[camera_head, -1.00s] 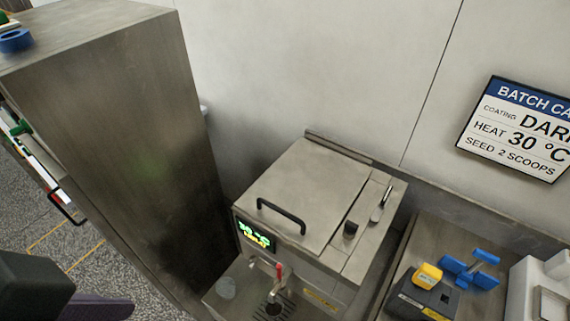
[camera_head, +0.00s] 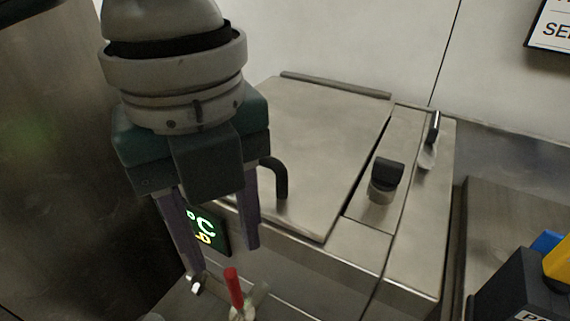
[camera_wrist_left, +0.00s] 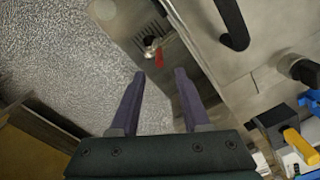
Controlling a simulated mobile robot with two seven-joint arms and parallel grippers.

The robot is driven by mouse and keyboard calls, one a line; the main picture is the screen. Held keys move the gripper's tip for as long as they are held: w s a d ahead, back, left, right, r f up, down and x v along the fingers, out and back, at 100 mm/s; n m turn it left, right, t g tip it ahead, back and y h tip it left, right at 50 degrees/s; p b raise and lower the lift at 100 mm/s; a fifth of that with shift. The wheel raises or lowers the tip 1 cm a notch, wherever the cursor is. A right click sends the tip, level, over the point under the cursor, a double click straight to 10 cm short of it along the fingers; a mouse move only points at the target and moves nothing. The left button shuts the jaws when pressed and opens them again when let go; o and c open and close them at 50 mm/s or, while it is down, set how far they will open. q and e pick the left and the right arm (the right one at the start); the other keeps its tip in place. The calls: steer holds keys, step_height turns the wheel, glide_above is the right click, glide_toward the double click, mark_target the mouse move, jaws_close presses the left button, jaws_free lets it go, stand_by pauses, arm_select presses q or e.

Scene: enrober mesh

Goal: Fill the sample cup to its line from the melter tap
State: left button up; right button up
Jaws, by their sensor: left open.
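The melter (camera_head: 315,120) is a steel box with a black-handled lid and a lit display (camera_head: 205,230), partly behind my gripper. Its tap has a red lever (camera_head: 234,288) at the bottom of the head view; the lever (camera_wrist_left: 159,58) and metal spout also show in the wrist view. My left gripper (camera_head: 222,265) is open and empty, fingers pointing down near the melter's front, close to the tap. In the wrist view the tap appears just beyond the fingertips (camera_wrist_left: 160,74).
A black knob (camera_head: 384,180) and a small metal scoop (camera_head: 430,145) are on the melter's right side. A tall steel cabinet (camera_head: 60,170) stands at left. A black device with yellow and blue parts (camera_head: 520,290) sits at right. A wall sign (camera_head: 552,28) is cut off.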

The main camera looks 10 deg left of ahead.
mark_target(237, 300)
arm_select(q)
step_height(237, 300, down, 10)
steer(key=shift+b, duration=0.4)
jaws_close()
stand_by(0.3)
stand_by(1.1)
